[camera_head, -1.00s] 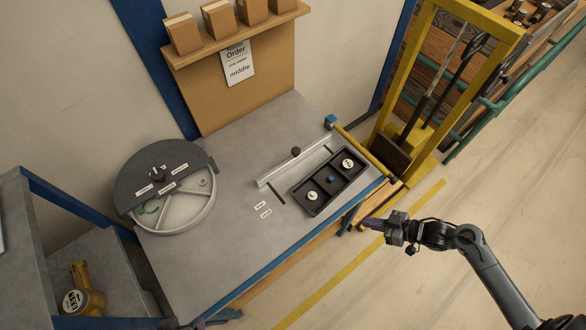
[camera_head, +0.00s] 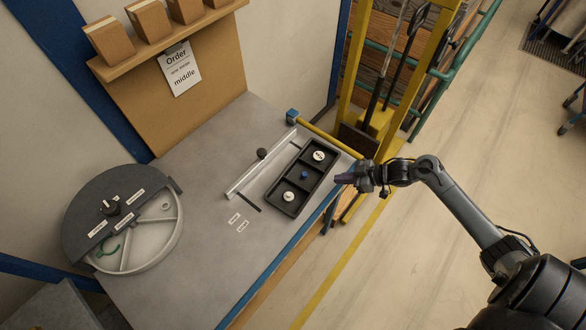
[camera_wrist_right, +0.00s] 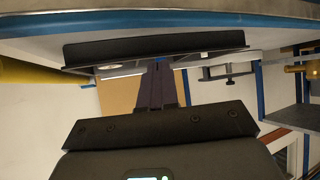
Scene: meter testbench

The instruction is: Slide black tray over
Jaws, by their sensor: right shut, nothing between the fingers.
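The black tray (camera_head: 317,187) lies on the grey bench near its front edge. It has three compartments in a row: a white round piece (camera_head: 319,156) in the far one, a blue knob-like piece (camera_head: 304,174) in the middle one, another white round piece (camera_head: 289,196) in the near one. My right gripper (camera_head: 340,179) is shut and empty, at the bench's front edge beside the tray's outer long side, pointing at it. In the right wrist view the fingers (camera_wrist_right: 157,88) point towards the tray's long wall (camera_wrist_right: 150,47); I cannot tell whether they touch. My left gripper is out of view.
A light metal rail (camera_head: 262,166) with a black knob stands behind the tray. A round grey divided dish (camera_head: 139,246) with a dark half cover sits at the left. Small white labels (camera_head: 242,226) lie on clear bench. A yellow frame (camera_head: 347,80) stands beyond the bench.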

